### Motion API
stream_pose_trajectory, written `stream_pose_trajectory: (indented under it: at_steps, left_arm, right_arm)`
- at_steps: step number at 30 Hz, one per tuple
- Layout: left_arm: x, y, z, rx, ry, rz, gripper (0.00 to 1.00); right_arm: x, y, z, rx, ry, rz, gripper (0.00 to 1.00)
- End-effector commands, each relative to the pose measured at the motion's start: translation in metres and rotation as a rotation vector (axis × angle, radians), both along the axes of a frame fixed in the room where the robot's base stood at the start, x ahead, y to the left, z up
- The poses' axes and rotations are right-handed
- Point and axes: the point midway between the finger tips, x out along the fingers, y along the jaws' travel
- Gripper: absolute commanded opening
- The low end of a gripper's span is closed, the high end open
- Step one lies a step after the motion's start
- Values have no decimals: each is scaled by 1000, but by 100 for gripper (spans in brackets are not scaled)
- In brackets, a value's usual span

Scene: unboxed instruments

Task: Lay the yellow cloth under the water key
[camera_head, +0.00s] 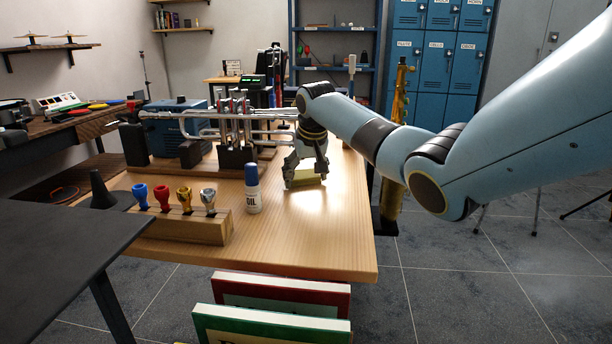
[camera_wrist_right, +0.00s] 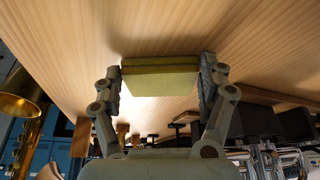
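My right gripper (camera_head: 305,178) is low over the wooden table, to the right of the oil bottle. Its fingers close on the two sides of the folded yellow cloth (camera_head: 307,175). In the right wrist view the cloth (camera_wrist_right: 160,78) is a flat yellow pad between the fingertips (camera_wrist_right: 160,88). I cannot tell whether the cloth touches the table. A silver brass instrument (camera_head: 240,125) with upright valves rests on dark and wooden supports behind and left of the gripper. Its water key is too small to make out. My left gripper is not in view.
A white oil bottle with a blue cap (camera_head: 252,188) stands left of the gripper. A wooden block with several coloured mouthpieces (camera_head: 190,222) and a dark cone (camera_head: 101,190) are further left. A blue case (camera_head: 178,128) stands behind. The table's front right (camera_head: 325,245) is clear.

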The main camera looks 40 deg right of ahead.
Motion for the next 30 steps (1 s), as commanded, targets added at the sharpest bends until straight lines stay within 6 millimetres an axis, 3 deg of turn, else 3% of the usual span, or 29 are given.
stream_pose_trajectory:
  at_steps: [1,6,16,30]
  left_arm:
    - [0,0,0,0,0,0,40]
    - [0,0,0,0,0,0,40]
    - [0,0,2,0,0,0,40]
    - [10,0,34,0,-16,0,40]
  right_arm:
    - [0,0,0,0,1,0,81]
    - [0,0,0,0,1,0,99]
    - [-1,1,5,0,0,0,99]
    - [-32,17,93,-2,-2,1,99]
